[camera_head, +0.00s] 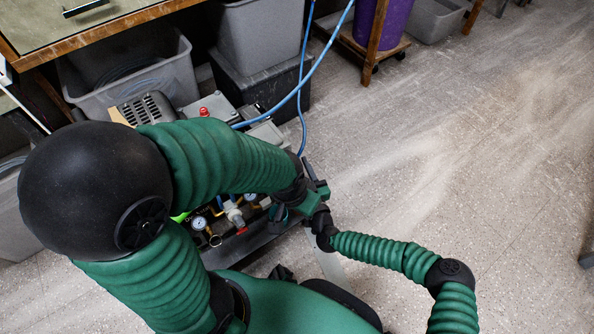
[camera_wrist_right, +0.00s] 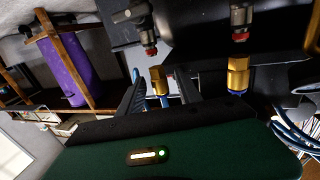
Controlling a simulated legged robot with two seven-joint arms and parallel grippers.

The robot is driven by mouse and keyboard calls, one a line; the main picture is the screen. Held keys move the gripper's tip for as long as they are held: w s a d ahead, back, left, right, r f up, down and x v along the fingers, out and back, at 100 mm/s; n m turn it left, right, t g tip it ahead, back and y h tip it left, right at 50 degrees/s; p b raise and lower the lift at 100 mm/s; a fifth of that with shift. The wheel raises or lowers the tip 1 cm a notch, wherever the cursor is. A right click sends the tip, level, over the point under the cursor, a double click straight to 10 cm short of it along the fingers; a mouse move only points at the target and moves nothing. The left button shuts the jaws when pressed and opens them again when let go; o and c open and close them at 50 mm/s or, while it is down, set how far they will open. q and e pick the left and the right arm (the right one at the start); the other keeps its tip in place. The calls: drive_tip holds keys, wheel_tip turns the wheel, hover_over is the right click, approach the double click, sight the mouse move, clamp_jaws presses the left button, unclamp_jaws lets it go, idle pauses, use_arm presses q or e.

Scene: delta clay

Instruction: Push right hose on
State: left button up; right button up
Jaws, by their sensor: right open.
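In the right wrist view, two brass hose fittings with blue hose ends sit side by side, a left one (camera_wrist_right: 158,81) and a right one (camera_wrist_right: 238,74). Two dark connectors with red rings, left (camera_wrist_right: 146,35) and right (camera_wrist_right: 240,20), are above them, with a gap between each pair. My right gripper (camera_wrist_right: 160,92) is open, its grey fingers either side of the left brass fitting; contact is unclear. In the head view, both hands meet beside the gauge machine (camera_head: 225,217). My left gripper's fingers are hidden there.
A blue hose (camera_head: 297,88) rises behind the machine. Grey bins (camera_head: 262,38) and a wooden bench (camera_head: 75,35) stand at the back left. A purple barrel (camera_head: 378,22) is at the back. The dusty floor (camera_head: 470,140) to the right is clear.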

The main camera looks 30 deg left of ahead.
drive_tip(key=shift+w+a+r, duration=0.1)
drive_tip(key=shift+w+a, duration=0.1)
drive_tip(key=shift+a, duration=0.05)
drive_tip(key=shift+c, duration=0.2)
clamp_jaws()
idle(1.1)
